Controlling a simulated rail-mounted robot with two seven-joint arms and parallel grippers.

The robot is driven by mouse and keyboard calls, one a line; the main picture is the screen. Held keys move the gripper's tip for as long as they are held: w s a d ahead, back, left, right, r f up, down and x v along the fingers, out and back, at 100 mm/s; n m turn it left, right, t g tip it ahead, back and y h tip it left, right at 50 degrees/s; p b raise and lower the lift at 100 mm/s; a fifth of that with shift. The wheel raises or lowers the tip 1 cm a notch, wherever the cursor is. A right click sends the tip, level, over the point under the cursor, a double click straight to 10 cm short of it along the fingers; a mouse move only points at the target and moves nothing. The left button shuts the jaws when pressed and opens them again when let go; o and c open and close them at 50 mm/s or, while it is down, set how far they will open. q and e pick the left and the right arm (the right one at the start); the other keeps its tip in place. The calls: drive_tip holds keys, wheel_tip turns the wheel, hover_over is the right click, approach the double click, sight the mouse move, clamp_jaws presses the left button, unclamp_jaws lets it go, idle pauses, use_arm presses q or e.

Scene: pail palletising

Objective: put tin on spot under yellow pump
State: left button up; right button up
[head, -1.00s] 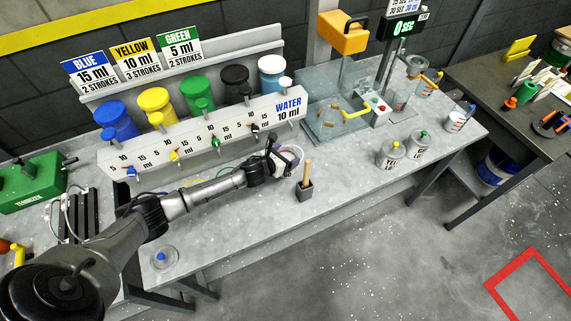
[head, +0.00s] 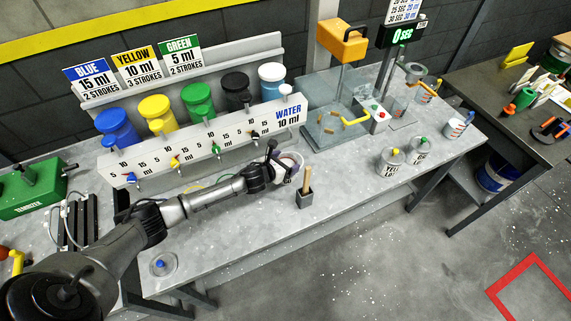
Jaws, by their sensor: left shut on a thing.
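A white tin (head: 293,159) is at the front right end of the pump rack, behind a stick in a dark holder. My left gripper (head: 283,163) is shut on the tin and partly covers it. The yellow pump has a yellow canister (head: 158,115) on top of the rack, between the blue and green ones. Its yellow nozzle (head: 175,162) is on the rack's front, well to the left of the tin. The spot under that nozzle is hard to make out; my left arm passes in front of it. My right gripper is not in view.
A dark holder with a wooden stick (head: 305,188) stands just in front of the tin. The white rack (head: 210,140) carries several coloured canisters. Two labelled tins (head: 390,162) stand to the right. The bench front (head: 240,220) is mostly clear.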

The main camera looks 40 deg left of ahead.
use_arm(q)
wheel_tip(320, 180, up, 10)
drive_tip(key=p, duration=0.2)
drive_tip(key=shift+f, duration=0.25)
idle(0.6)
